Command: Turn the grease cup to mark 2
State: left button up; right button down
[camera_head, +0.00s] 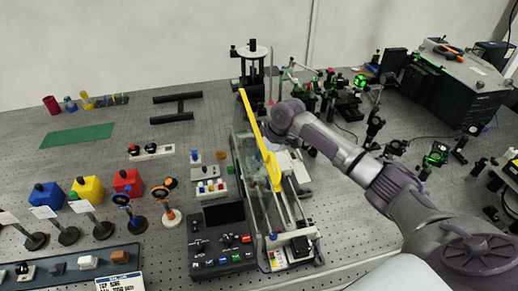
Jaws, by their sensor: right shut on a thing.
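My right gripper (268,126) comes in from the right and is at the long instrument in the middle of the bench, just behind the upper part of a slanting yellow bar (255,125). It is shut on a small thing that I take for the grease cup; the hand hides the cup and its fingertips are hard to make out. No mark or number on the cup can be read. My left gripper is not in view.
A black stand with a pale disc (252,52) rises behind the hand. A control panel with a dark screen (222,215) stands left of the instrument. Blue, yellow and red boxes (127,182) stand further left. Optics mounts (345,100) crowd the right.

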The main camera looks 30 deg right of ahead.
jog(key=m+p, duration=0.1)
jog(key=m+h+p, duration=0.1)
jog(key=m+p, duration=0.1)
jog(key=shift+r+t, duration=0.3)
jog(key=shift+a+f+m+h+p, duration=0.1)
jog(key=shift+f+m+h+p, duration=0.15)
jog(key=shift+m+p, duration=0.8)
jog(key=c, duration=1.1)
grip_release()
jog(key=shift+s+r, duration=0.1)
jog(key=shift+r, duration=0.1)
jog(key=s+d, duration=0.1)
jog(key=s, duration=0.3)
jog(key=s+d, duration=0.1)
jog(key=s, duration=0.2)
jog(key=s+d, duration=0.2)
jog(key=s, duration=0.2)
jog(key=shift+s+d+r, duration=0.1)
jog(key=shift+s+r, duration=0.25)
